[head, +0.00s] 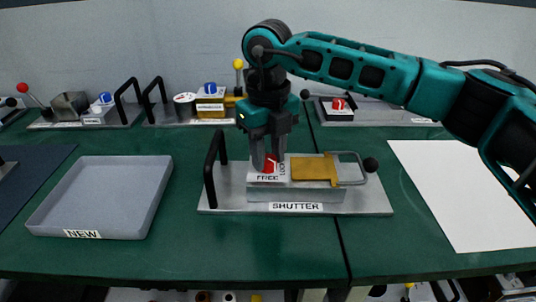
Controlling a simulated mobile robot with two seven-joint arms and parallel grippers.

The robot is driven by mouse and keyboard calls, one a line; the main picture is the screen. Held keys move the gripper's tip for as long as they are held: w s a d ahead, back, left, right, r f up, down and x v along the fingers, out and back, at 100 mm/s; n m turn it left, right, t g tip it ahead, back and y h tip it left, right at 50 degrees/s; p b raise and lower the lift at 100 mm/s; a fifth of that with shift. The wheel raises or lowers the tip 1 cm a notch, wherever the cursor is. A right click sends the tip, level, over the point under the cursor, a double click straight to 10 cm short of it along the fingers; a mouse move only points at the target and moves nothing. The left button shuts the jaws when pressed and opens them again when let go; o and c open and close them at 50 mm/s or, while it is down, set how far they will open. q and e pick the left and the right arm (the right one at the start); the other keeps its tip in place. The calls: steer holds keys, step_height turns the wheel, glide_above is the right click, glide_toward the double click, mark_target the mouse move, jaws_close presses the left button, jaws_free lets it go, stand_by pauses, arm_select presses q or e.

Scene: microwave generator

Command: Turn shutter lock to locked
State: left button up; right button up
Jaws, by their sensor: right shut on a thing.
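The shutter unit (225,196) is a metal plate labelled SHUTTER in the middle of the green table, with a black upright handle at its left. Its raised block has a red lock knob (270,164) with FREE printed in front of it and other lettering at its right, partly hidden. A brass slider (313,168) with a metal loop and dark ball lies to the right of the knob. My right gripper (266,163) points down from above and is shut on the red knob. The knob's exact angle is hard to tell behind the fingers. My left gripper is not in view.
A grey tray labelled NEW (62,198) lies at the left. A white sheet (462,200) lies at the right. Several units with handles, knobs and ball levers, one a yellow-ball lever (238,64), stand along the back. Green table is clear between tray and shutter plate.

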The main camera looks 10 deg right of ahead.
mark_target(268, 158)
steer(key=n+b, duration=0.1)
steer(key=n, duration=0.3)
steer(key=shift+n, duration=2.2)
steer(key=o, duration=1)
steer(key=shift+o, duration=0.2)
step_height(268, 158, up, 13)
steer(key=shift+p, duration=0.35)
